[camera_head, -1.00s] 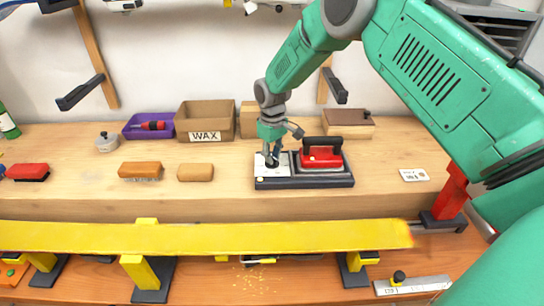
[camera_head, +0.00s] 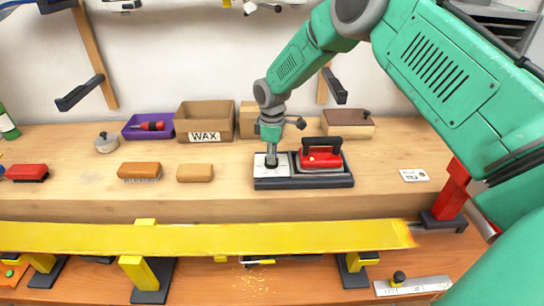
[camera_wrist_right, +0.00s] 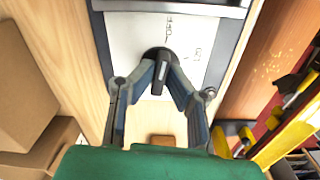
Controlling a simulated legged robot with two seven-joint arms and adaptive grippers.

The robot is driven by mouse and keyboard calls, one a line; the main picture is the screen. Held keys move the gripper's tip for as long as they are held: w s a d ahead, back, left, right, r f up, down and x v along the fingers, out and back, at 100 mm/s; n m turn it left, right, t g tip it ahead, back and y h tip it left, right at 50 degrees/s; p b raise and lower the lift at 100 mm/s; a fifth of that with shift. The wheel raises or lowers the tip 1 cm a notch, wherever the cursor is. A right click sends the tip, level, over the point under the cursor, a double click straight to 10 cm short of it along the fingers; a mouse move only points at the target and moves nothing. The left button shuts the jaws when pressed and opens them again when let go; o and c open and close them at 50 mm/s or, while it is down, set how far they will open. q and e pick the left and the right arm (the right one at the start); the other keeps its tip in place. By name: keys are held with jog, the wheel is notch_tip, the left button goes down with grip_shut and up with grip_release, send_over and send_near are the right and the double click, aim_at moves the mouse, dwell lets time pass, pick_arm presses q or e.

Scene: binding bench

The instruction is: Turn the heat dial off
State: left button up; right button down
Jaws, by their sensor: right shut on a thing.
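The heat dial (camera_wrist_right: 161,66) is a black knob on a white marked panel (camera_wrist_right: 200,28). In the right wrist view its pointer ridge stands nearly in line with the picture's height. My right gripper (camera_wrist_right: 160,85) has its two fingers closed around the knob, one on each side. In the head view the right gripper (camera_head: 272,160) points down at the panel on the left part of the dark iron stand (camera_head: 330,183). The gripper hides much of the dial there. A red iron (camera_head: 321,158) with a black handle rests on the stand's right part. My left gripper is not in view.
Behind stand a WAX box (camera_head: 206,119) and a purple tray (camera_head: 133,131). Brushes and a tan block (camera_head: 195,173) lie left of the stand. A yellow ski (camera_head: 200,239) runs along the bench front. The bench right of the stand is mostly clear.

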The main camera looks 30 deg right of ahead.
jog(key=shift+w, duration=0.2)
jog(key=c, duration=1.6)
grip_release()
jog(key=shift+w+f, duration=0.15)
jog(key=shift+f, duration=0.05)
jog(key=shift+r, duration=0.45)
notch_tip(320, 180, up, 11)
jog(key=shift+w, duration=0.1)
jog(key=shift+f, duration=0.1)
